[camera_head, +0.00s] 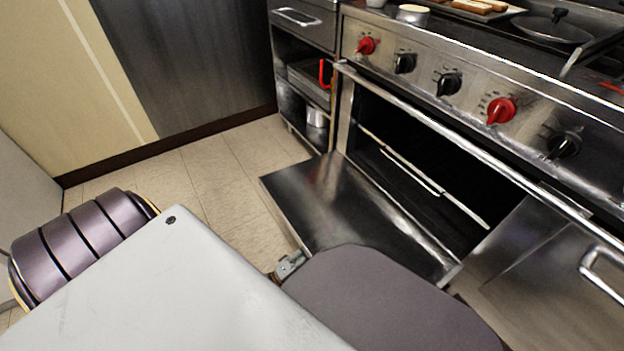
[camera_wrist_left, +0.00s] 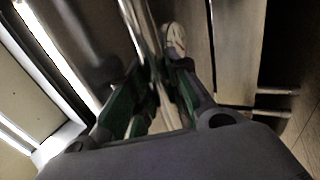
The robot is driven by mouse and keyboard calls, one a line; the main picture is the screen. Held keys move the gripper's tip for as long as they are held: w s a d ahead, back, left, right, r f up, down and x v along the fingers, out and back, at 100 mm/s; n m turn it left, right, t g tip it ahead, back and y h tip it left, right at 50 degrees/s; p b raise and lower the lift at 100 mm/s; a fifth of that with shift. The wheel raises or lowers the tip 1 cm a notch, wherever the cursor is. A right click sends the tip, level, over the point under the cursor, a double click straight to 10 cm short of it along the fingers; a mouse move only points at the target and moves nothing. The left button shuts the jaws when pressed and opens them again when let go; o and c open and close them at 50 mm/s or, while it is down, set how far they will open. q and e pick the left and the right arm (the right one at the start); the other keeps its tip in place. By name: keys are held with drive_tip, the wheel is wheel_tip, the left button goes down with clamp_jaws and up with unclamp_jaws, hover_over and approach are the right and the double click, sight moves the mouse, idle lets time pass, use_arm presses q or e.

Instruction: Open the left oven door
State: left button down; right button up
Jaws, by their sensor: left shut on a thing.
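The left oven door (camera_head: 330,200) is swung down, lying far open, close to level, in front of the dark oven cavity (camera_head: 415,155). Its inner face is upward. In the left wrist view, my left gripper (camera_wrist_left: 158,85) is shut on the door's metal bar handle (camera_wrist_left: 143,35), which runs between the fingers. In the head view my own grey arm part covers the gripper and most of the door's front edge. A small metal bracket (camera_head: 290,265) shows at that edge. My right gripper is in neither view.
The right oven door (camera_head: 540,250), with a bar handle (camera_head: 600,275), is shut. Red and black knobs line the panel (camera_head: 475,95) above. An open shelf unit (camera_head: 305,85) stands left of the oven. Tiled floor (camera_head: 215,175) is clear at left.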

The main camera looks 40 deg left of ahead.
use_arm(q)
drive_tip(key=shift+w, duration=0.2)
idle(0.4)
drive_tip(key=c, duration=1.3)
unclamp_jaws()
drive_tip(key=shift+f, duration=0.1)
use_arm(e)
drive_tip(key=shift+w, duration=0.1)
use_arm(q)
drive_tip(key=shift+s, duration=0.1)
drive_tip(key=shift+v, duration=3.7)
drive_tip(key=shift+d+p, duration=0.1)
drive_tip(key=shift+p, duration=0.25)
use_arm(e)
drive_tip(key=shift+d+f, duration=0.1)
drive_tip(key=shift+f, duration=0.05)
